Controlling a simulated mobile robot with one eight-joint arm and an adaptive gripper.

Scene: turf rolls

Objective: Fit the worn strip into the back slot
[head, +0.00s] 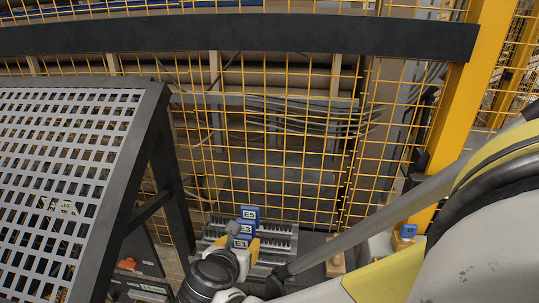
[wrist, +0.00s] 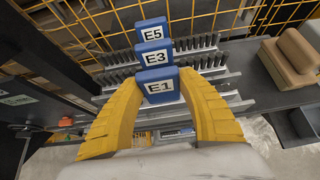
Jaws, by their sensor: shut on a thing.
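Three blue blocks stand in a row, labelled E5 (wrist: 153,31) at the back, E3 (wrist: 155,54) in the middle and E1 (wrist: 158,85) in front. They also show in the head view as E5 (head: 249,213), E3 (head: 245,227) and E1 (head: 239,243). Toothed grey strips (wrist: 203,62) run left and right from the blocks. My gripper (wrist: 158,79) is shut on the E1 block, its yellow fingers at both sides. I cannot tell which strip is worn, nor whether the E1 strip is seated or lifted. My gripper hides part of the rack.
Yellow wire fencing (head: 270,140) stands close behind the rack. A perforated sloping panel (head: 65,150) on a dark frame stands at the left. Tan blocks (wrist: 289,62) lie at the right in the wrist view. An orange item (wrist: 66,122) is at the left.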

